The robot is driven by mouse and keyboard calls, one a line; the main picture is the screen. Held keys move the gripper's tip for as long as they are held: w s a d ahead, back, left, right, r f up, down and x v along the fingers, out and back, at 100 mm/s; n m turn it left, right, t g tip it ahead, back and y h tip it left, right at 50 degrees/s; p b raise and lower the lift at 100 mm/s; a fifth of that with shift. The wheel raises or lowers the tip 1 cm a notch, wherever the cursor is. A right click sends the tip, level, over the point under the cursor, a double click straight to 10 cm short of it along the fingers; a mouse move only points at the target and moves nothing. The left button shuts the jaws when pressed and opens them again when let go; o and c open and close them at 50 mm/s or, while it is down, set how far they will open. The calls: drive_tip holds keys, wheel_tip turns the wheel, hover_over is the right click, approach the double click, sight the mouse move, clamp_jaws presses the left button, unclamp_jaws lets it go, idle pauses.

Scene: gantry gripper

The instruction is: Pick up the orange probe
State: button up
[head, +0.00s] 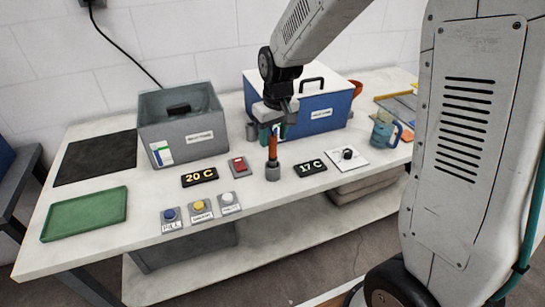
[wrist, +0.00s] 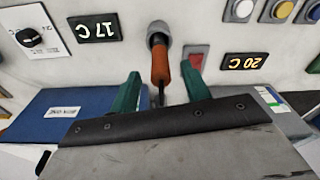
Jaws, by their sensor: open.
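The orange probe (head: 272,149) stands upright in a small grey holder (head: 272,171) on the white table, in front of the blue box. In the wrist view the probe (wrist: 160,65) points from its grey holder (wrist: 158,34) toward my gripper. My gripper (head: 277,122) hangs just above and behind the probe in the head view. In the wrist view its two green fingers (wrist: 160,84) are spread, one on each side of the probe's end, with gaps between. Nothing is held. I cannot tell how far the fingertips are from the probe in depth.
Displays reading 20 C (head: 199,177) and 17 C (head: 312,167), and a red button (head: 240,166), lie near the holder. A grey bin (head: 187,143), blue box (head: 330,121), blue mug (head: 383,130), knob panel (head: 346,157) and green tray (head: 85,213) share the table. Coloured buttons (head: 200,208) sit in front.

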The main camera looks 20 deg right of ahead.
sight(272, 145)
drive_tip(key=f, duration=0.4)
drive_tip(key=shift+w+a+f, duration=0.1)
drive_tip(key=shift+w+f, duration=0.05)
drive_tip(key=shift+w, duration=0.05)
clamp_jaws()
